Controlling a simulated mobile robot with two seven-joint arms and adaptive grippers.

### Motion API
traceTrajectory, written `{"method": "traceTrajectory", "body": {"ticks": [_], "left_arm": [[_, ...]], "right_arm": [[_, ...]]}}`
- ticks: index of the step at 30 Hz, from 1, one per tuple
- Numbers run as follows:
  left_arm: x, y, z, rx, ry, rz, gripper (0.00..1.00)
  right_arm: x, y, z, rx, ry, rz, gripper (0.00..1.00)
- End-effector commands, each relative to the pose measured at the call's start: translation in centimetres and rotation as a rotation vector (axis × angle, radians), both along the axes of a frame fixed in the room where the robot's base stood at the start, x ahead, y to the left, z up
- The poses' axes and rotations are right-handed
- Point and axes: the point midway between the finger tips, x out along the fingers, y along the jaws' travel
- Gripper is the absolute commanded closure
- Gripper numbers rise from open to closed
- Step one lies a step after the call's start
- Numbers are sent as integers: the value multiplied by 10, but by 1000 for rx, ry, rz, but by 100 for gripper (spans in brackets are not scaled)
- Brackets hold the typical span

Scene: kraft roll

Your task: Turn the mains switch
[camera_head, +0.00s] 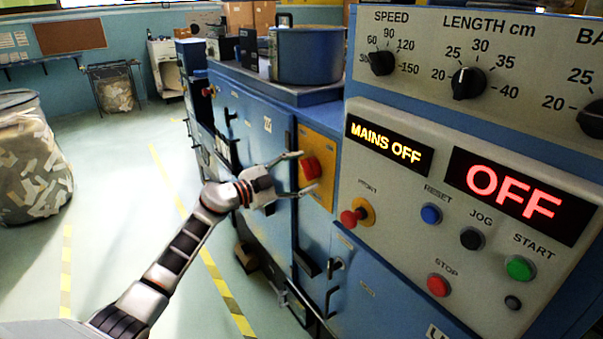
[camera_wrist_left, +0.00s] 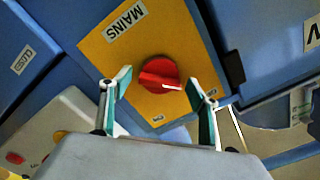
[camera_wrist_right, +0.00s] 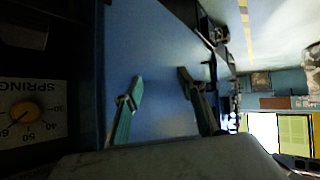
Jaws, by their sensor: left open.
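The red mains switch (camera_head: 310,168) sits on a yellow plate (camera_head: 318,143) on the side of the blue machine. In the left wrist view the round red knob (camera_wrist_left: 159,74) lies between and beyond the fingertips, under the label MAINS. My left gripper (camera_head: 304,172) is open, with one finger above and one below the knob in the head view. I cannot tell whether the fingers touch it. A display (camera_head: 389,145) reads MAINS OFF. My right gripper (camera_wrist_right: 160,88) shows only in the right wrist view, open and empty near a blue panel.
The control panel carries a large OFF display (camera_head: 518,194), a red emergency knob (camera_head: 352,216), several push buttons and dials. A waste bag (camera_head: 30,155) stands at left. Floor between is clear.

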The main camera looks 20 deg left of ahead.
Motion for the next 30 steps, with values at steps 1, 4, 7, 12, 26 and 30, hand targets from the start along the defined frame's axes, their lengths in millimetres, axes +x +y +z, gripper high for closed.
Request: {"method": "traceTrajectory", "body": {"ticks": [1,4,7,12,26,30], "left_arm": [[0,0,0,0,0,0,39],[0,0,0,0,0,0,39],[0,0,0,0,0,0,65],[0,0,0,0,0,0,77],[0,1,2,113,-84,1,77],[0,1,1,203,-153,0,77]], "right_arm": [[0,0,0,0,0,0,60],[0,0,1,0,-1,0,60],[1,0,2,1,-3,0,60],[1,0,2,1,-4,0,60],[2,0,23,1,-7,1,60],[2,1,30,1,-7,1,60]]}}
